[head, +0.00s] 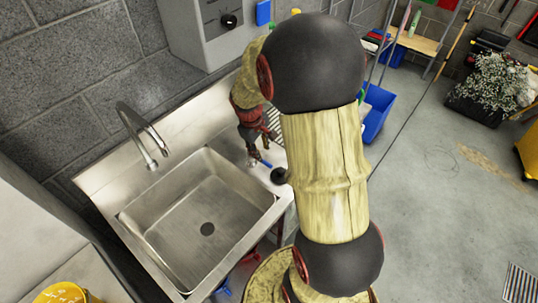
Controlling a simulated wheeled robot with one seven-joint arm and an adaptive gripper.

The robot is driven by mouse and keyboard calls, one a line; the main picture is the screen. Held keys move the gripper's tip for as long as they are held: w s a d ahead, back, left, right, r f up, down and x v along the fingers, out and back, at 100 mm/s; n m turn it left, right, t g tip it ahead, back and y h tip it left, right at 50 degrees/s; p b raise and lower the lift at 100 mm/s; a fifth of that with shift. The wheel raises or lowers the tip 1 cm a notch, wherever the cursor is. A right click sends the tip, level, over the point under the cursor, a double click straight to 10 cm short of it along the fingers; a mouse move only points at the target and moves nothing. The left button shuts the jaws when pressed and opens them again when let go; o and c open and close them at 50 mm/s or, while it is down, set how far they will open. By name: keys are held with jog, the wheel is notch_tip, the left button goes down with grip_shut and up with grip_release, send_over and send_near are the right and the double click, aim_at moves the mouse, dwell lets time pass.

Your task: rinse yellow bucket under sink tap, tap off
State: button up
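The steel sink (165,235) has an empty basin with a dark drain. The curved tap (143,135) rises from its back left edge, and no water shows below its spout. Part of a yellow bucket (67,293) shows at the bottom left, cut off by the picture edge. My gripper (259,158) points down over the right side of the sink unit, away from the bucket and to the right of the tap. It is small and partly hidden by my arm. I cannot tell whether its fingers are open or shut.
A small blue item (264,163) and a round black item (279,175) are by my gripper. A grey wall box (215,35) hangs above. A blue bucket (376,110), a planter (495,90) and a wooden bench (418,42) stand behind. The floor at right is largely clear.

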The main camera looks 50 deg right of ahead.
aim_at(264, 161)
jog(key=f, duration=0.2)
jog(key=d+f+b, duration=0.1)
jog(key=f, duration=0.4)
jog(key=shift+w+d+f+b, duration=0.1)
jog(key=shift+d+f+b, duration=0.15)
jog(key=shift+b, duration=0.05)
jog(key=c, duration=0.8)
grip_shut()
